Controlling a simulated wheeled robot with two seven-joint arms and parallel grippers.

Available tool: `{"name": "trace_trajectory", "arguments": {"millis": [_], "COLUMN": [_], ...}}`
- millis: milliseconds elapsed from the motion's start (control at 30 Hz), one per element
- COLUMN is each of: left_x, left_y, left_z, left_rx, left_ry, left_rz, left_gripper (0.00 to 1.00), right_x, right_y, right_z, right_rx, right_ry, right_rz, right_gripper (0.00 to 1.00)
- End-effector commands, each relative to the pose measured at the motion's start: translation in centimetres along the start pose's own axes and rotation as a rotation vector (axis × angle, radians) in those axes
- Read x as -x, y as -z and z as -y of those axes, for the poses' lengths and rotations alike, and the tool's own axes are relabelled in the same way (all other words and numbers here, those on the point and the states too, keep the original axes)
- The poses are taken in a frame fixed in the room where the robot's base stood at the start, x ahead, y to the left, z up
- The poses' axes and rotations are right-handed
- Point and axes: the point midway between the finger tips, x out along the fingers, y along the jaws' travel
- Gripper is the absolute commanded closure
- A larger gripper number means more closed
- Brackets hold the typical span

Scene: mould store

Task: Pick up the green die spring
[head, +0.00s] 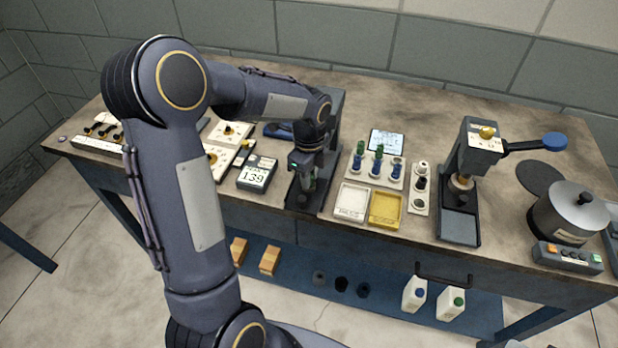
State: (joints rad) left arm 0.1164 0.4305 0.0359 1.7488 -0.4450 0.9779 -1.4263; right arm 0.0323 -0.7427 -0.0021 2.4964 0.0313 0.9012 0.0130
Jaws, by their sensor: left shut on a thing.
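My left arm reaches in from the left, and my left gripper (308,172) points down over a black stand near the front of the bench. Other green-topped and blue pieces (378,152) stand upright in a pale rack to the right of the gripper. My right gripper is not in view.
A scale reading 139 (254,174) sits left of the stand. A white tray (352,202) and a yellow tray (385,209) lie to its right. Further right are a press (470,165) with a blue-knobbed lever and a lidded pot (568,212). A tablet (387,141) lies behind the rack.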

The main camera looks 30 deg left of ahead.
Motion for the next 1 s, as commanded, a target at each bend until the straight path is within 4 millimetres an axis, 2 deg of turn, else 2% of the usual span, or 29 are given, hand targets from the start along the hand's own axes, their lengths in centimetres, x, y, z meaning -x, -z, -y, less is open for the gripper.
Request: {"name": "trace_trajectory", "arguments": {"millis": [167,367,667,800,1000], "left_x": [0.6,3.1,9.5,10.7,12.3], "left_y": [0.0,0.0,3.2,5.3,7.2], "left_z": [0.1,0.1,-4.5,-7.5,-10.3], "left_rx": [0.000,0.000,-0.004,-0.005,-0.003], "left_ry": [0.002,0.003,0.006,0.003,0.001], "left_rz": [0.000,-0.002,-0.002,-0.001,-0.001], "left_gripper": [1.00,1.00,1.00,1.00,1.00], "right_x": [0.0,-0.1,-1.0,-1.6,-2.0], "right_y": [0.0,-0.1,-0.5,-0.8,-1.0], "right_z": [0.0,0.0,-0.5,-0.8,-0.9], "right_rx": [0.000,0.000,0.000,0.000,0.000], "right_ry": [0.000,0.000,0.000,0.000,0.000], "right_rz": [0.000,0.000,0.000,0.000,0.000], "right_gripper": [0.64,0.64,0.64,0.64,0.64]}}
